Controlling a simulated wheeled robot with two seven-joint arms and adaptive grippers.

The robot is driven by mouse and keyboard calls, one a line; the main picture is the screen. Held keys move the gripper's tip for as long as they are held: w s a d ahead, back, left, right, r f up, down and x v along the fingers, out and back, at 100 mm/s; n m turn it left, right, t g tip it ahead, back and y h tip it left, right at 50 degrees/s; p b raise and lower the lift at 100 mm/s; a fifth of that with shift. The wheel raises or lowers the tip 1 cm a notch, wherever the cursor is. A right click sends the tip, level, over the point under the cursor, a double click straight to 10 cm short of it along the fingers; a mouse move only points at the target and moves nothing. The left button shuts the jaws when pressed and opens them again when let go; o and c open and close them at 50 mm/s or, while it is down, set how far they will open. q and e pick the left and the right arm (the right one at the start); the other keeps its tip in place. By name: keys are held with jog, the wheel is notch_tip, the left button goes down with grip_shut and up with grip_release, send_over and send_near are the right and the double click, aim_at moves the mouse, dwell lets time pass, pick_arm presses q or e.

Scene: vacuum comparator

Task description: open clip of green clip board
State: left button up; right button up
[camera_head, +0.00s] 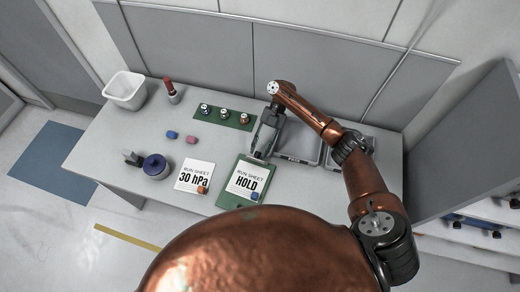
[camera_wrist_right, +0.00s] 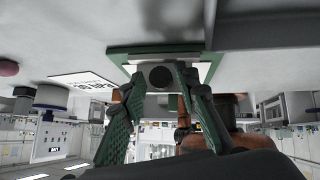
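The green clip board (camera_head: 218,203) lies on the grey table with a white "RUN SHEET HOLD" paper (camera_head: 243,178) on it and a small blue block (camera_head: 254,196) near the paper's lower right. My right gripper (camera_head: 260,153) is over the board's far edge and hides the clip area in the head view. In the right wrist view the green board (camera_wrist_right: 120,53) is ahead of my right gripper (camera_wrist_right: 160,80). Its two fingers are apart, either side of a round dark knob (camera_wrist_right: 161,77) that appears to be at the clip. Contact cannot be told. My left gripper is not in view.
A "30 hPa" sheet (camera_head: 194,172) with an orange block lies left of the board. A blue-topped round container (camera_head: 156,167) stands farther left. A green holder (camera_head: 239,125) with several small pieces is behind. Grey trays (camera_head: 300,145) are close right of the gripper.

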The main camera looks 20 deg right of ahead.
jog(key=shift+o, duration=0.7)
jog(key=v, duration=1.2)
